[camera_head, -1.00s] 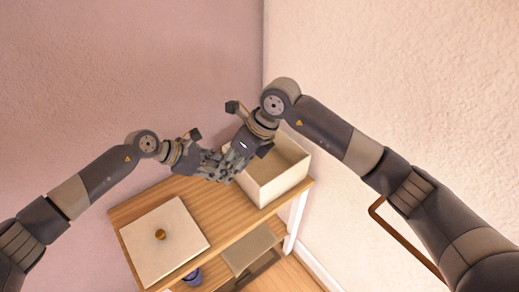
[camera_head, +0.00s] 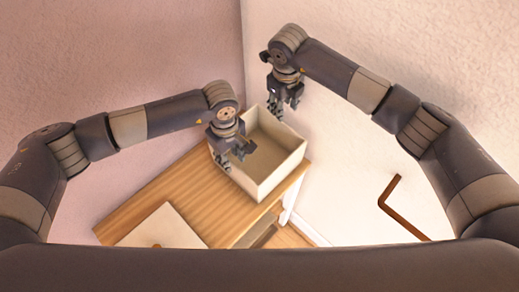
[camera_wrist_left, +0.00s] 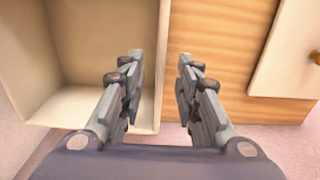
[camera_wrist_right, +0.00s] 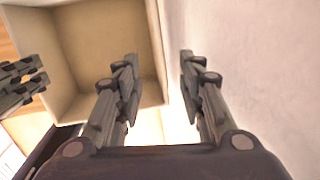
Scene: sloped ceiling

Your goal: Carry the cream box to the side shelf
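The cream box (camera_head: 283,177) is open at the top and stands on the wooden table (camera_head: 165,195), near the corner of the walls. My left gripper (camera_head: 230,158) is at the box's left wall; in the left wrist view its open fingers (camera_wrist_left: 160,60) lie on either side of that wall. My right gripper (camera_head: 284,108) is above the box's far right side. In the right wrist view its fingers (camera_wrist_right: 158,60) are open, with the box's wall (camera_wrist_right: 155,40) seen between them. Contact with the walls cannot be told. I cannot identify a side shelf.
A pale square panel with a knob (camera_head: 170,226) lies on the table left of the box. A brown bent bar (camera_head: 388,190) shows at the right wall. Walls stand close behind and to the right of the box.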

